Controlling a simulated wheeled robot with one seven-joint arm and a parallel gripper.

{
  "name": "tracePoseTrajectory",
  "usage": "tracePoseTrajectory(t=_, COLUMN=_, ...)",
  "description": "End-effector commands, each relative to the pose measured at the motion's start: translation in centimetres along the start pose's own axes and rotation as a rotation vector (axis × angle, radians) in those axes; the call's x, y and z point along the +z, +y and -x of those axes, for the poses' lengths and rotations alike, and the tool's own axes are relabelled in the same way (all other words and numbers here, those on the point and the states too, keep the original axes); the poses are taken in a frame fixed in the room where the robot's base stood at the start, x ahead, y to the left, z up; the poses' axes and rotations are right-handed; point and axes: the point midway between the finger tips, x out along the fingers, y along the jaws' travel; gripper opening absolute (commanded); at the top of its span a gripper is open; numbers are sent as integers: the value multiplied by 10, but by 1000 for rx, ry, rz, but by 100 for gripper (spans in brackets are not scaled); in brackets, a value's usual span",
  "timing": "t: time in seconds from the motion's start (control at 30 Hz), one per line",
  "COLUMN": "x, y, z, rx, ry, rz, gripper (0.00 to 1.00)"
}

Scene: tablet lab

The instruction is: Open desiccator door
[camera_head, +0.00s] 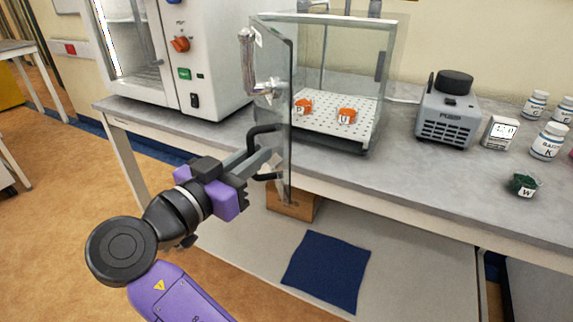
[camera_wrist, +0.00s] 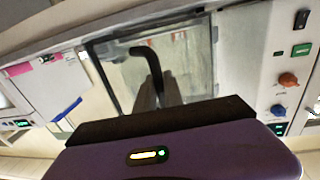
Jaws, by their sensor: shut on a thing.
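The desiccator (camera_head: 350,60) is a clear glass box on the bench, with a white perforated shelf (camera_head: 330,121) inside. Its glass door (camera_head: 283,95) stands swung open toward me, seen nearly edge-on at the left side of the box. A black bar handle (camera_head: 262,130) is on the door. My gripper (camera_head: 268,158) is shut on this handle. In the wrist view, the handle (camera_wrist: 140,52) curves down to my fingers, in front of the glass door (camera_wrist: 185,60). Two orange items marked P (camera_head: 304,106) and U (camera_head: 347,115) sit on the shelf.
A white oven-like unit (camera_head: 190,60) with an orange knob stands left of the desiccator. A grey pump (camera_head: 448,112), a small white box (camera_head: 499,132), white bottles (camera_head: 549,141) and a green item marked W (camera_head: 523,184) are to the right. Below are a wooden box (camera_head: 290,203) and a blue mat (camera_head: 327,271).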

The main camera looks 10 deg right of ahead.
Motion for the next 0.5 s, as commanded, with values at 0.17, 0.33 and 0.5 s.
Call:
tracePoseTrajectory(t=0.17, x=1, y=-38, z=29, rx=-5, ry=7, rz=-5, gripper=0)
tracePoseTrajectory(t=0.33, x=0, y=-72, z=44, rx=-6, ry=9, rz=-4, gripper=0)
tracePoseTrajectory(t=0.5, x=-1, y=-100, z=52, rx=-7, ry=9, rz=-4, gripper=0)
